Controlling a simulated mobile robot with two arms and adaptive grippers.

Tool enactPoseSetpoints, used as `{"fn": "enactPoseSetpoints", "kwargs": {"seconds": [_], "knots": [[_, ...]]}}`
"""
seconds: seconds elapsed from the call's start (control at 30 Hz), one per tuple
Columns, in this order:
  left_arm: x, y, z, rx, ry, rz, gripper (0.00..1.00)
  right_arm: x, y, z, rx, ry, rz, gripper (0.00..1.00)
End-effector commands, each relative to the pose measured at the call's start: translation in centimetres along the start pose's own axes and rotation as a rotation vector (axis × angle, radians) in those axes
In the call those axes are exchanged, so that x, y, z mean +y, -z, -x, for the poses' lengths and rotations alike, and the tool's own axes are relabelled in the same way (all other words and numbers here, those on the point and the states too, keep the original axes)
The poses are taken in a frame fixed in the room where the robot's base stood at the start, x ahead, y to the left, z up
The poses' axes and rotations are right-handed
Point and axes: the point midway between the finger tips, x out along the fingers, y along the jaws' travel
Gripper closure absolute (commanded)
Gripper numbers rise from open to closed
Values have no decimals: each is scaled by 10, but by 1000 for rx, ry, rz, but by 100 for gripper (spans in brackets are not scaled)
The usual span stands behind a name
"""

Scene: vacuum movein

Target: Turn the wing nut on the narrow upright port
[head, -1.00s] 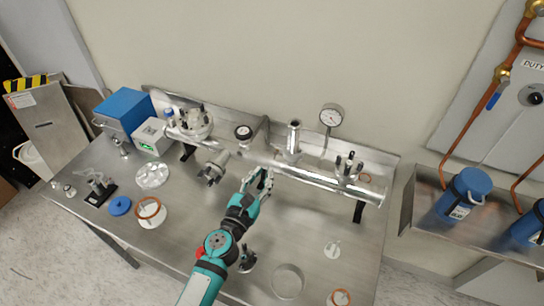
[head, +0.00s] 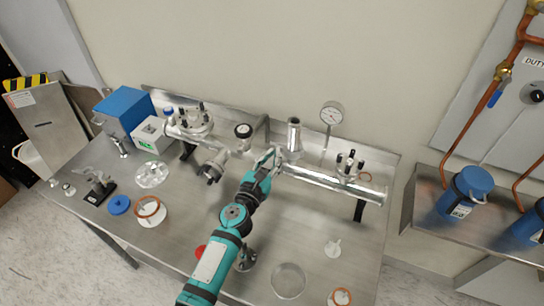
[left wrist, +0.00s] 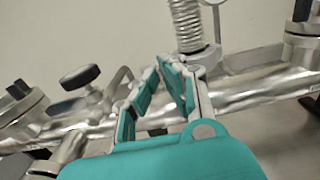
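The narrow upright port (head: 293,135) is a ribbed metal tube rising from the horizontal pipe in the head view. In the left wrist view, the port (left wrist: 187,22) stands just beyond and right of the fingertips, with a metal collar (left wrist: 205,55) at its base. I cannot make out a distinct wing nut there; the fingers may hide it. My left gripper (head: 274,153) is beside the port's base, on its left. In the left wrist view its teal-padded fingers (left wrist: 158,66) converge at the tips; whether they touch anything is unclear. My right gripper is out of view.
The steel pipe (head: 335,184) runs across the bench (head: 190,240). A round gauge (head: 331,113) stands behind it, a dark knob (head: 243,131) left of the port, and a bolted flange fitting (head: 348,163) to the right. Loose discs and rings lie on the bench.

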Motion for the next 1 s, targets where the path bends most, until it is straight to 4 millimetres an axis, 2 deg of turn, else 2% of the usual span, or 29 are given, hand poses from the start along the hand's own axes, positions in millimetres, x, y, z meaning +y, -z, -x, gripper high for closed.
{"fn": "enactPoseSetpoints", "kwargs": {"seconds": [0.23,0.5,0.6,0.87,0.9,1.0], "knots": [[0,-1,0,-2,-1,-21,100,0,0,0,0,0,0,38],[-1,-1,0,-3,-1,-316,100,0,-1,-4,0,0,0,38],[-1,-1,0,-3,-1,-369,100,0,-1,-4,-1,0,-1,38],[-1,-2,0,-3,-1,-374,100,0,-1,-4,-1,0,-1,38],[-1,-2,0,-3,-1,-374,92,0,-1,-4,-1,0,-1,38],[-1,-1,0,-3,-1,-373,82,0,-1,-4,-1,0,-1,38]]}}
